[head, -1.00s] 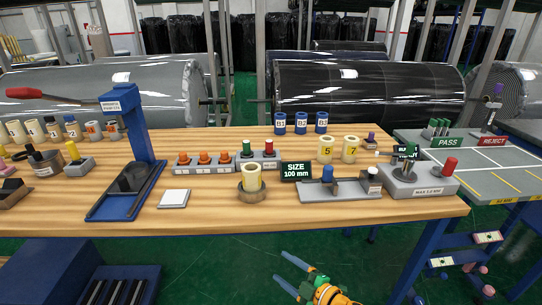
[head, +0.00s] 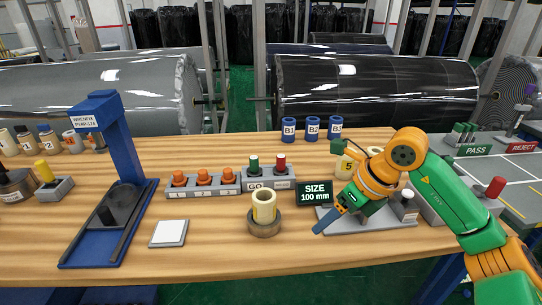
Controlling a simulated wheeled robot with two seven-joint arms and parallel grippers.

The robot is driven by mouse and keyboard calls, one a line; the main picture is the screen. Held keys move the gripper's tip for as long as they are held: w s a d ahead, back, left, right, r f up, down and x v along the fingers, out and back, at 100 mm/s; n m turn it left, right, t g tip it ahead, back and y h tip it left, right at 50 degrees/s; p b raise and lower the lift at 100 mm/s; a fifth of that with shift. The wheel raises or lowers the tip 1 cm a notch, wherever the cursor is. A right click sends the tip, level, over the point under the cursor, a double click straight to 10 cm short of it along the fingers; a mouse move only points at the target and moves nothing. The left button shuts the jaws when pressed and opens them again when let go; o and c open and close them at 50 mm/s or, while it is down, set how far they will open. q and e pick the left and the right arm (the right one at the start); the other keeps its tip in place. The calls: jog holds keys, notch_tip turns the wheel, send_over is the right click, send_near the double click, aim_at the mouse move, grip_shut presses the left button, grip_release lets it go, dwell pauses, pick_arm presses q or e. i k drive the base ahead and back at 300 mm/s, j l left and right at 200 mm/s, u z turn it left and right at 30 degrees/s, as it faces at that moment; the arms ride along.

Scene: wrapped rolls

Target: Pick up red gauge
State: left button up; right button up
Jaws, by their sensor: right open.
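The red gauge (head: 280,163) stands upright in the right side of a grey block (head: 268,182) marked GO at its left. A green gauge (head: 254,165) stands beside it in the same block. My right gripper (head: 328,224) is over the table's front right, in front of the SIZE sign and below and right of the red gauge, apart from it. It is open, with its blue finger tips pointing down and left; nothing shows between them. My left gripper is out of view.
The SIZE 100 mm sign (head: 314,193) stands to the right. Orange-topped pieces (head: 203,178) sit left of the block. Blue cups (head: 312,128) stand behind. My arm covers part of the right side.

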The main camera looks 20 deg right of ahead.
aim_at(280, 168)
jog(key=i, duration=0.95)
